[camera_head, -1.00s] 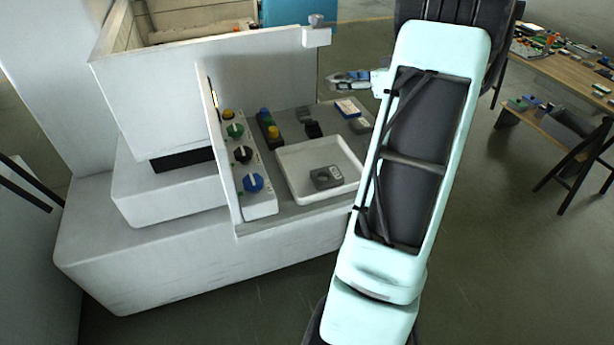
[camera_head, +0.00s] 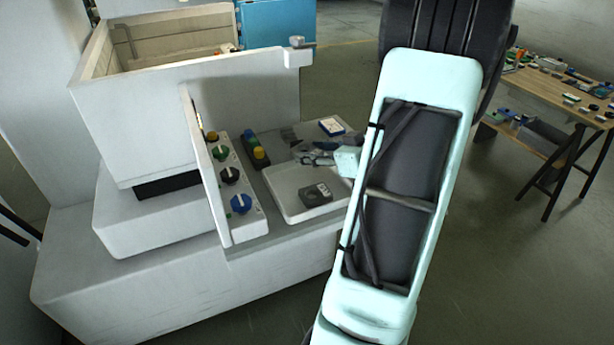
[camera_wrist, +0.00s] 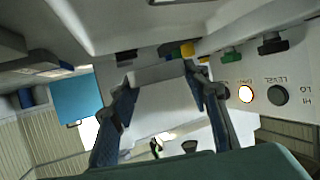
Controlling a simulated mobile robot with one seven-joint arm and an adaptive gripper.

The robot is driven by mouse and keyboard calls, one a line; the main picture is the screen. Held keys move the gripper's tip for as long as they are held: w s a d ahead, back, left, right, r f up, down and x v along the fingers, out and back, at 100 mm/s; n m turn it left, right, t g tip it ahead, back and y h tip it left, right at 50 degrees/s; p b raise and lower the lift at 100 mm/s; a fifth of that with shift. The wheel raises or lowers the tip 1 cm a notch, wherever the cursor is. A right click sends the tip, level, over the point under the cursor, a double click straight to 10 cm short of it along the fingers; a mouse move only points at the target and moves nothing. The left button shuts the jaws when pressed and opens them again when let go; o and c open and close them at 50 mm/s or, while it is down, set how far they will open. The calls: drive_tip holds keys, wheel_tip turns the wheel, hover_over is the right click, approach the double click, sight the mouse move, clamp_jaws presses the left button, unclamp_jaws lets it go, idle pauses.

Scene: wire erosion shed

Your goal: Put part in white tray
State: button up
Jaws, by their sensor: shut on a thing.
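My gripper (camera_head: 318,157) is low over the back part of the white tray (camera_head: 287,188) in the head view. In the wrist view, its two dark fingers (camera_wrist: 163,105) are shut on a grey, block-like part (camera_wrist: 158,75). The held part is small and partly hidden by the gripper in the head view. The shallow white tray lies on the grey console ledge. A dark grey part (camera_head: 316,194) with a round mark lies inside the tray, near its front right. I cannot tell whether the held part touches the tray.
A control panel with coloured knobs (camera_head: 240,204) stands left of the tray. A block with coloured buttons (camera_head: 257,152) and a blue-and-white box (camera_head: 331,127) are behind the tray. The machine's tall pale wall (camera_head: 240,85) rises behind. A cluttered wooden table (camera_head: 555,85) stands far right.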

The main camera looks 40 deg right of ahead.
sight(307, 181)
drive_tip(key=shift+s+a+f, duration=0.15)
drive_tip(key=shift+a+f, duration=0.65)
drive_tip(key=shift+f, duration=0.2)
drive_tip(key=shift+a+f+b, duration=0.15)
drive_tip(key=shift+f+b, duration=0.1)
drive_tip(key=shift+f, duration=0.65)
drive_tip(key=shift+a+f+b, duration=0.15)
drive_tip(key=shift+f+b, duration=0.05)
drive_tip(key=shift+f, duration=0.7)
drive_tip(key=shift+f, duration=0.1)
drive_tip(key=o, duration=1.6)
drive_tip(key=shift+s+f, duration=0.1)
drive_tip(key=shift+f, duration=0.05)
drive_tip(key=shift+o, duration=0.2)
drive_tip(key=shift+r, duration=0.3)
drive_tip(key=p+v, duration=0.1)
drive_tip(key=v, duration=1.1)
drive_tip(key=shift+f, duration=0.15)
